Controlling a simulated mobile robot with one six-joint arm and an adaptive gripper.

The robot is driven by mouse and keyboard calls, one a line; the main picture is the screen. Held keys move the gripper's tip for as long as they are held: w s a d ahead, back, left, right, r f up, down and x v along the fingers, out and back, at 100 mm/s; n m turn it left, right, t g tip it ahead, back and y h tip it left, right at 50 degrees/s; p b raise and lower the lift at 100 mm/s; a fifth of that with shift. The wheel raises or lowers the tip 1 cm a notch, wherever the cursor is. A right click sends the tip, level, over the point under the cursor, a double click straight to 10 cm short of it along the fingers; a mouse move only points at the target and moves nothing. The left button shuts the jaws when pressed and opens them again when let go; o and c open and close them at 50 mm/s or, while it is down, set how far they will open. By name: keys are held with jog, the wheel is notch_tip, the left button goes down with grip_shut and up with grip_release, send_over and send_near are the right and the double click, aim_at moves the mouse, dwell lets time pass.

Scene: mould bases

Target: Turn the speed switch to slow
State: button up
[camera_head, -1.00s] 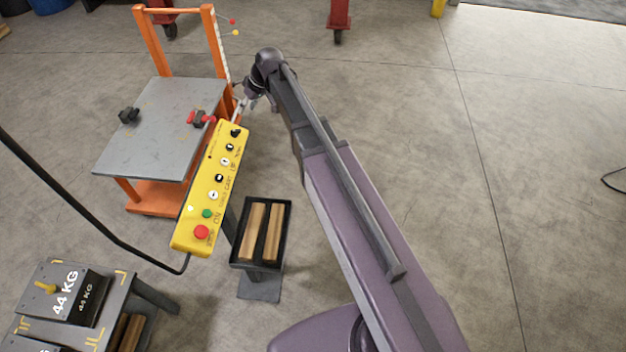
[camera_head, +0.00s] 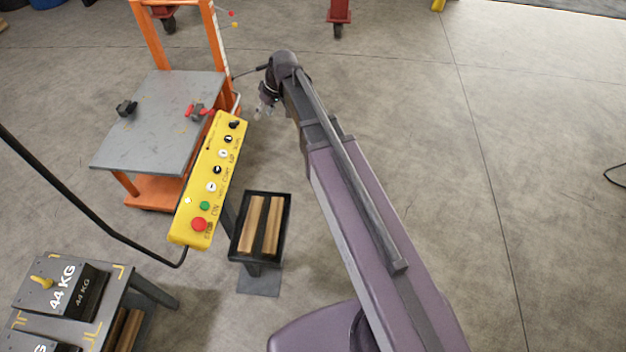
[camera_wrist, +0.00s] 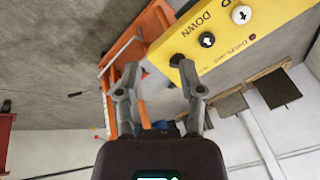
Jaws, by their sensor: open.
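The speed switch (camera_head: 235,124) is a black knob at the far end of the yellow control pendant (camera_head: 197,180). In the wrist view a dark knob (camera_wrist: 176,60) shows at the pendant's end, close to the tip of the right finger. My gripper (camera_head: 264,108) is to the right of the switch in the head view, apart from the pendant. It is open and empty, its fingers (camera_wrist: 158,80) spread in the wrist view. The switch's setting is too small to read.
An orange lift cart with a grey top (camera_head: 160,120) stands left of the pendant. A black tray (camera_head: 234,240) with wooden blocks is below it. A table with 44 KG weights (camera_head: 60,284) is at lower left.

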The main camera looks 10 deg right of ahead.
jog(key=s+d+f+m+h+b, duration=0.1)
jog(key=s+d+f+m+b, duration=0.1)
jog(key=s+d+f+b, duration=0.3)
jog(key=s+d+f+m+g+h+b, duration=0.1)
jog(key=s+d+f+m+h+b, duration=0.1)
jog(key=s+d+f+b, duration=0.4)
jog(key=shift+s+f+m+b, duration=0.4)
jog(key=shift+s+f+b, duration=0.8)
jog(key=shift+s+f, duration=1.15)
jog(key=shift+s+r+h, duration=0.2)
jog(key=shift+h, duration=0.1)
jog(key=s+d, duration=0.1)
jog(key=s+d+m, duration=0.1)
jog(key=s, duration=0.1)
jog(key=shift+h, duration=0.3)
